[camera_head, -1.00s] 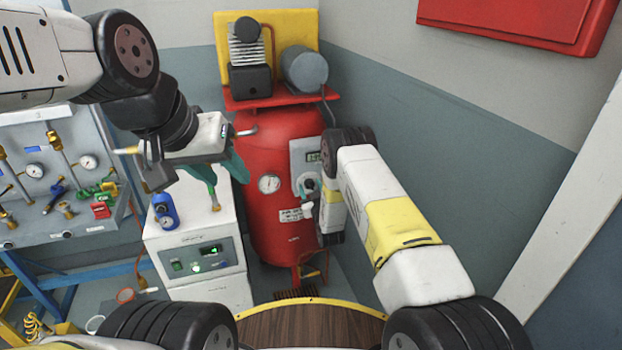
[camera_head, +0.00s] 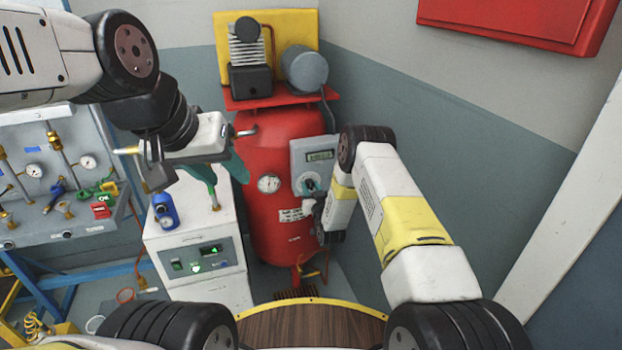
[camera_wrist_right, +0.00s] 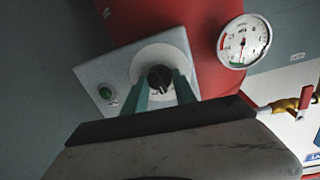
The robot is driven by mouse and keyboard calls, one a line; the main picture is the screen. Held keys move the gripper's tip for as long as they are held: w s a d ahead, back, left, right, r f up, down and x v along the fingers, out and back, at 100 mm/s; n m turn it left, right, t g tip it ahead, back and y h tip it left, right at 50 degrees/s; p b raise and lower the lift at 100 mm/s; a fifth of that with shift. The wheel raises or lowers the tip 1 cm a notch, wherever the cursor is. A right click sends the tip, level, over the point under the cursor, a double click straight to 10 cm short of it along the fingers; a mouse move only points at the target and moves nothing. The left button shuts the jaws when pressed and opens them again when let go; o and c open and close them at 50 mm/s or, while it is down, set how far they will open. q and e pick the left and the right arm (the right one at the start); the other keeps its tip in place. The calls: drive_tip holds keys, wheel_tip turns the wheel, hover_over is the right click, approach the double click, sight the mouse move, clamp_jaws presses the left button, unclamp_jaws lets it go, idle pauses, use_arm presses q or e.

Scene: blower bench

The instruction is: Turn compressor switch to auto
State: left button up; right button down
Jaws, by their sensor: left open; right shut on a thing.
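The red compressor (camera_head: 275,215) stands against the wall, with a grey control box (camera_head: 320,157) on its right side. The box carries a small lit display and a round switch. In the right wrist view the switch is a black knob (camera_wrist_right: 159,77) on a round white plate, with a green button (camera_wrist_right: 105,94) beside it. My right gripper (camera_wrist_right: 161,88) is shut on the knob, a teal finger on each side. In the head view its wrist hides part of the box. My left gripper (camera_head: 228,180) is open and empty above the white cabinet.
The white cabinet (camera_head: 200,225) with a blue bottle (camera_head: 165,210) on it stands left of the compressor. A gauge panel (camera_head: 65,215) is further left. A wooden round top (camera_head: 310,325) is in front. A red wall box (camera_head: 520,20) hangs upper right.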

drive_tip(key=m, duration=0.4)
drive_tip(key=shift+d, duration=0.15)
drive_tip(key=shift+m+g, duration=0.3)
drive_tip(key=shift+m, duration=1.5)
drive_tip(key=c, duration=1)
unclamp_jaws()
drive_tip(key=v, duration=0.7)
drive_tip(key=shift+s+d, duration=0.15)
drive_tip(key=shift+s, duration=0.2)
